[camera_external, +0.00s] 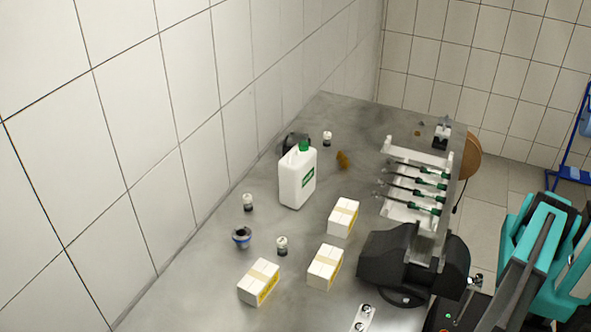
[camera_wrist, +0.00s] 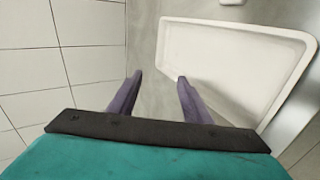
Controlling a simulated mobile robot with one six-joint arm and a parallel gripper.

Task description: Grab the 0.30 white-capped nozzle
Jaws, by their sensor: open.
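I cannot make out a 0.30 marking in either view. Three small white-capped containers stand on the grey bench in the external view: one at the back (camera_external: 327,138), one left of the white jug (camera_external: 248,202), and one nearer the front (camera_external: 282,246). Their labels are too small to read, and I cannot tell whether any is the nozzle. A pale plate (camera_external: 363,319) with small dark-and-white round parts lies at the front edge, partly cut off. My gripper (camera_wrist: 159,78) is open and empty in the wrist view, its purple fingers apart beside a white tray (camera_wrist: 225,65).
The bench (camera_external: 200,285) also holds a white jug (camera_external: 297,180) with a green cap, white-yellow boxes (camera_external: 325,267), a blue-rimmed cup (camera_external: 241,238), a rack of green-handled tools (camera_external: 408,190) and a black machine (camera_external: 395,262). A tiled wall borders its left side.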

